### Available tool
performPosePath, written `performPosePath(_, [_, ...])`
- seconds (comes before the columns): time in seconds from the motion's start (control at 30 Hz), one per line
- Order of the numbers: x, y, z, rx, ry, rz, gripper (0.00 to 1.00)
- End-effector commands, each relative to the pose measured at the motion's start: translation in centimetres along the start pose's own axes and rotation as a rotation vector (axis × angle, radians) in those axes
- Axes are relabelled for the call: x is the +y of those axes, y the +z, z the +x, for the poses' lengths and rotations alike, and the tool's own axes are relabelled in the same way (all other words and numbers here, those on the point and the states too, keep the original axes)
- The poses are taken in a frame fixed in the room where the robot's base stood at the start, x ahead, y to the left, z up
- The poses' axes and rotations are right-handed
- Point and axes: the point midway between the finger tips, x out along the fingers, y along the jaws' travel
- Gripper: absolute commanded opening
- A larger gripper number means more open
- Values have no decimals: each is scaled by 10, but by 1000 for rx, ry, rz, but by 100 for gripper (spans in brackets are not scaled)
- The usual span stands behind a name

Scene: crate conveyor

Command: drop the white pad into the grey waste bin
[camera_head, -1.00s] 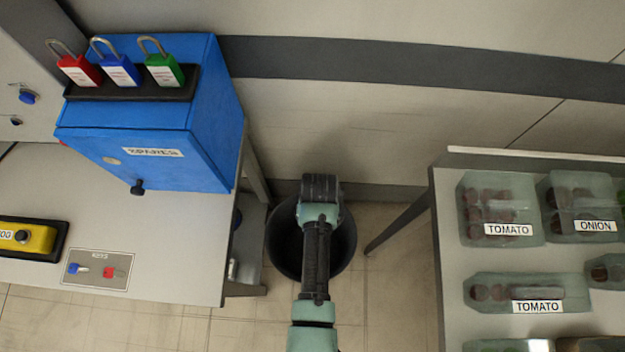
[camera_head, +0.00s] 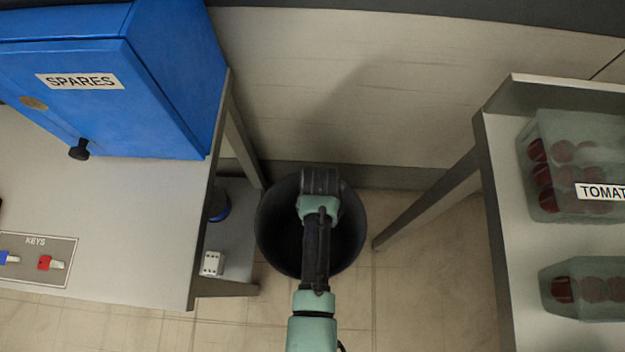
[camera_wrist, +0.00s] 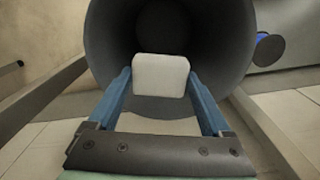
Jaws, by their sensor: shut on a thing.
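The white pad (camera_wrist: 160,76) shows in the wrist view, held between the two blue fingers of my gripper (camera_wrist: 160,82). The grey waste bin (camera_wrist: 105,50) opens wide behind the pad in that view, and the pad appears in front of its dark mouth. In the head view the round bin (camera_head: 352,235) stands on the floor between two tables, with my arm reaching over it. My gripper's fingers and the pad are hidden there beneath my wrist. How far the pad is from the rim I cannot tell.
A table (camera_head: 130,215) with a blue SPARES cabinet (camera_head: 170,80) stands at left, with a lower shelf (camera_head: 240,235) beside the bin. A table (camera_head: 500,190) with TOMATO crates (camera_head: 540,205) stands at right, its leg near the bin. The wall is behind.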

Motion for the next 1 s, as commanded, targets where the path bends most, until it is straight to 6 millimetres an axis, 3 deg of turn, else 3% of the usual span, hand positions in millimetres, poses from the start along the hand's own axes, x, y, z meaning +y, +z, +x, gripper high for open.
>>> performPosePath(0.43, [0,0,50,0,0,-1,31])
performPosePath(0.83, [0,0,54,0,0,-1,31])
performPosePath(0.87, [0,0,54,0,0,-1,87])
performPosePath(0.93, [0,0,54,0,0,-1,100])
performPosePath(1.0, [0,0,54,0,0,-1,100])
